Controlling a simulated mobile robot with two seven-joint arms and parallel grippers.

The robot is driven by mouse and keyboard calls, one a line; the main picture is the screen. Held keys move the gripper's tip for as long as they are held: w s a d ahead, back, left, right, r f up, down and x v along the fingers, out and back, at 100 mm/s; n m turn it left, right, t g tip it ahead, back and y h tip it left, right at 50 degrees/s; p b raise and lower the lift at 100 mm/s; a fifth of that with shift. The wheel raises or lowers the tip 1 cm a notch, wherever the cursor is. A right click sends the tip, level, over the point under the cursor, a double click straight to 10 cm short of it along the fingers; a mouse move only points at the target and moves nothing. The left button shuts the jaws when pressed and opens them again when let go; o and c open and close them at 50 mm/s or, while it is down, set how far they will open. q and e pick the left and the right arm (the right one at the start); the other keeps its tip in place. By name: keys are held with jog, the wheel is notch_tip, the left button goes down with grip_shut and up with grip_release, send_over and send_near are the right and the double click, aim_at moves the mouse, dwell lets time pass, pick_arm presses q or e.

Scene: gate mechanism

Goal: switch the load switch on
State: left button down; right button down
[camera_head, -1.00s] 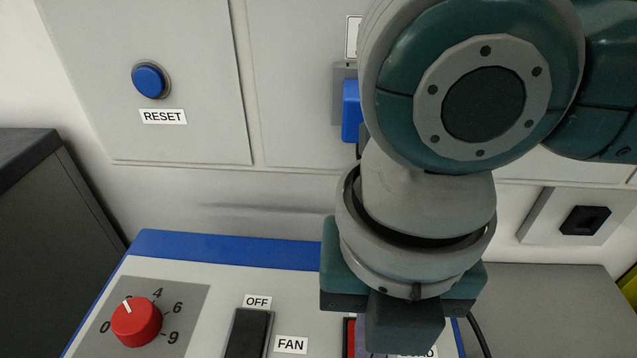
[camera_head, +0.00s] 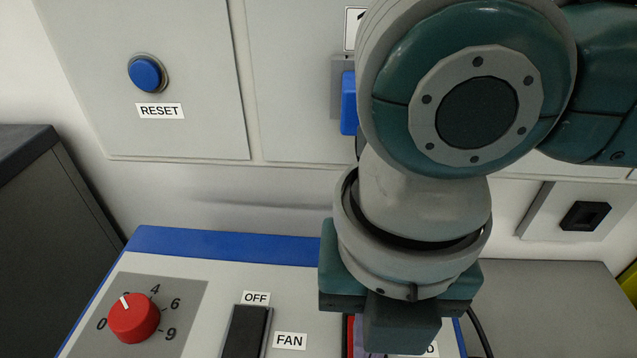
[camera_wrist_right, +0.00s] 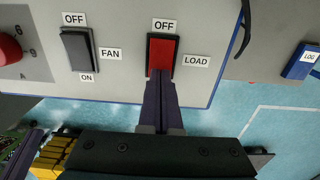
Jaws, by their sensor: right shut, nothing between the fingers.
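The load switch (camera_wrist_right: 162,51) is a red rocker in a dark frame, with an OFF label at one end and a LOAD label beside it. In the right wrist view my right gripper (camera_wrist_right: 161,82) is shut and empty, its fingertips at the end of the red rocker away from the OFF label. The fingers cover that end, and I cannot tell whether they touch it. In the head view my right wrist and gripper (camera_head: 398,325) hide most of the load switch; only a thin red strip shows. My left gripper is in no view.
A black fan switch (camera_head: 246,331) and a red dial (camera_head: 134,318) sit on the same blue-edged panel (camera_head: 220,245). A blue reset button (camera_head: 147,75) is on the wall behind. A black cable (camera_head: 480,333) hangs at the panel's right side.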

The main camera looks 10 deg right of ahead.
jog(key=shift+f+b, duration=0.3)
jog(key=shift+f, duration=0.25)
notch_tip(320, 180, up, 3)
jog(key=p, duration=0.3)
notch_tip(320, 180, up, 4)
jog(key=p, duration=0.5)
jog(key=shift+r, duration=0.15)
dwell(0.4)
